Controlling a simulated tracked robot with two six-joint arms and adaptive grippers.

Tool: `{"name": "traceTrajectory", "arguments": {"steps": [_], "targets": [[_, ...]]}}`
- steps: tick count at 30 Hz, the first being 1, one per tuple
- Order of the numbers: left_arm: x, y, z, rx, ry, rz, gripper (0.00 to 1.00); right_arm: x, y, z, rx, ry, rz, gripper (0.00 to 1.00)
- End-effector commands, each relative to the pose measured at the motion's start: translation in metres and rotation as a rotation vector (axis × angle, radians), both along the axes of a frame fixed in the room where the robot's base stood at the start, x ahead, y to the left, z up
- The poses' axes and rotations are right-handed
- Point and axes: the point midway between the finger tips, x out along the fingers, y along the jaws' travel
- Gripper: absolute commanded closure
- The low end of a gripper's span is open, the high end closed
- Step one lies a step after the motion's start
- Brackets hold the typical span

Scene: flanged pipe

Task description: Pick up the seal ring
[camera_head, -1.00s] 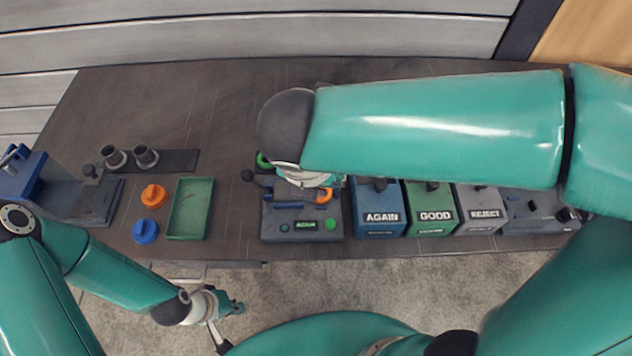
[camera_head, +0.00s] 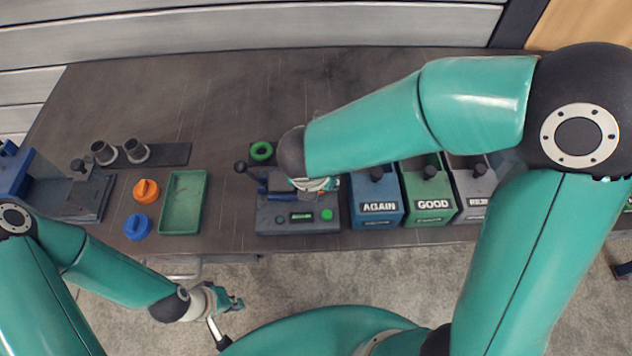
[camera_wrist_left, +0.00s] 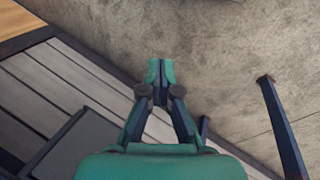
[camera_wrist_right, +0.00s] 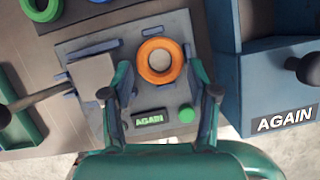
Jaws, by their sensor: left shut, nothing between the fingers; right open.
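An orange ring (camera_wrist_right: 160,60) lies flat on the grey station with the AGAIN display (camera_wrist_right: 148,120), in the right wrist view. My right gripper (camera_wrist_right: 160,92) is open above the station. In the head view my right wrist covers the orange ring. A green ring (camera_head: 261,151) lies behind the station. My left gripper (camera_head: 235,304) is shut and empty in front of the table, away from the rings. It also shows shut in the left wrist view (camera_wrist_left: 160,72).
A lever with a black knob (camera_head: 240,167) stands at the station's left. The blue AGAIN bin (camera_head: 378,209) and green GOOD bin (camera_head: 432,206) are close on its right. Farther left are a green tray (camera_head: 183,203), an orange knob (camera_head: 146,191) and a blue knob (camera_head: 138,227).

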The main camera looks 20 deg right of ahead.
Motion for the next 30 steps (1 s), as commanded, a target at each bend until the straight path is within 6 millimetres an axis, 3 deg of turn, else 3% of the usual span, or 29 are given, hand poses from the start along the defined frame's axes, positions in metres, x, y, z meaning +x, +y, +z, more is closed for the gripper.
{"name": "traceTrajectory", "arguments": {"steps": [3, 11, 16, 30], "targets": [[0.0001, 0.0, -0.0026, 0.0, 0.0, 0.0, 1.0, 0.0034, -0.0016, -0.0104, 0.0, 0.001, 0.0, 0.41], [0.0, 0.0, -0.0022, 0.0, 0.0, 0.0, 1.0, 0.0042, -0.0016, -0.0113, 0.001, 0.0, 0.0, 0.42], [0.0, 0.0, -0.0022, 0.0, 0.0, 0.0, 1.0, 0.0041, -0.0016, -0.0111, 0.001, 0.0, 0.0, 0.71], [0.0, 0.0, 0.0008, 0.0, 0.0, 0.0, 1.0, 0.0045, -0.0017, -0.0021, 0.0, -0.002, 0.0, 0.72]]}}
